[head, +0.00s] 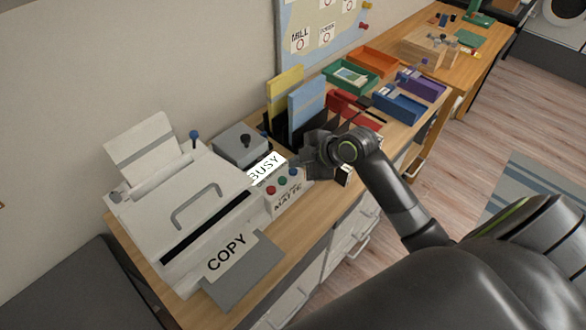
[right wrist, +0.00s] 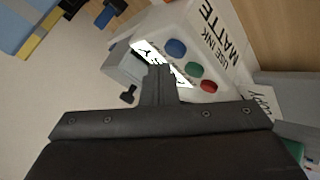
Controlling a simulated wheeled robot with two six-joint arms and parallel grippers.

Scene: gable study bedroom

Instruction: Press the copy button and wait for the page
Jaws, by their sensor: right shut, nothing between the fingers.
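A white copier (head: 185,205) stands at the near left, with a COPY label (head: 228,258) at its front by a grey tray (head: 250,285). No loose page shows on that tray. Beside it, a white control box (head: 290,198) carries a red button (head: 270,190), a green button (head: 283,181), a blue button (head: 293,172) and a bright BUSY panel (head: 266,167). My right gripper (head: 312,158) is shut and empty just right of the box. In the right wrist view its fingertips (right wrist: 158,72) overlap the lit panel, beside the buttons; contact cannot be told. My left gripper is out of view.
A grey box with a dark knob (head: 243,144) stands behind the control box. Yellow and blue upright folders (head: 307,105) stand behind my right gripper. Coloured trays, such as the green one (head: 350,77), fill the desk farther back. The desk's front edge has drawers below.

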